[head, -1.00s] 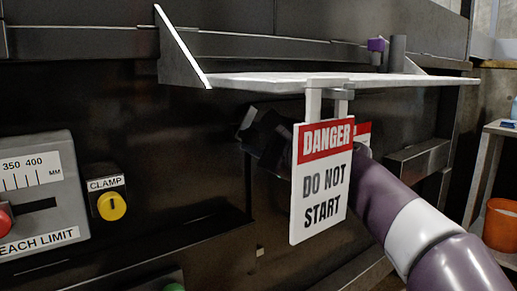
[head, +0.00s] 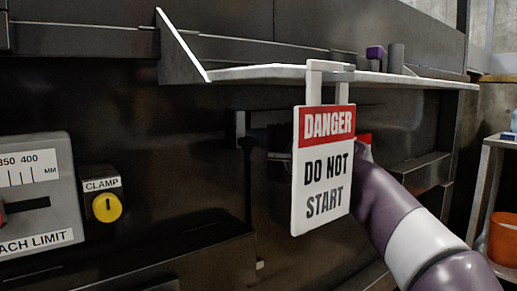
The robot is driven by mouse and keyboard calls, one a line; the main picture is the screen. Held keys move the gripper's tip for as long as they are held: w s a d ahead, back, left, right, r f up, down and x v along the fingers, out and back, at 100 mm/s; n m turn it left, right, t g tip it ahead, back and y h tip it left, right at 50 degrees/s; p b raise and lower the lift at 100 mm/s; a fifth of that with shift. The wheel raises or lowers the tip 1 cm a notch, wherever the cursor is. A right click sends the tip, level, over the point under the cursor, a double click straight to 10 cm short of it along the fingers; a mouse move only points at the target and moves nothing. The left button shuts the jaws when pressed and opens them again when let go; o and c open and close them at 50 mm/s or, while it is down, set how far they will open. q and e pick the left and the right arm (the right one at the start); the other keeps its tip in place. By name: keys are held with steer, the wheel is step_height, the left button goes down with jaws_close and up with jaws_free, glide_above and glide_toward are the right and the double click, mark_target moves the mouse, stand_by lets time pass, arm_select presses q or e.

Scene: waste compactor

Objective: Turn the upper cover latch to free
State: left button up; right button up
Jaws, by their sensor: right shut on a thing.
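My right arm comes in from the lower right and passes behind the hanging danger sign (head: 323,178). My right gripper (head: 262,146) shows only as a dark shape left of the sign, against the black cover. It is shut on what looks like the upper cover latch, at a small dark bracket (head: 240,126). The sign and the shadow hide most of the jaws and the latch, so I cannot tell the latch's angle. My left gripper is not in view.
A white-edged shelf (head: 270,74) juts out above the gripper, with a purple block (head: 375,52) and a grey cylinder (head: 396,57) on it. The yellow clamp knob (head: 107,208) and grey reach limit panel (head: 35,195) are at left. An orange bucket (head: 503,238) stands at far right.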

stand_by(0.4)
steer(key=o, duration=1)
steer(key=shift+o, duration=0.2)
steer(key=shift+s, duration=0.1)
steer(key=v, duration=1.2)
steer(key=shift+s+d+b, duration=0.15)
steer(key=shift+s+b, duration=0.05)
steer(key=shift+b, duration=0.15)
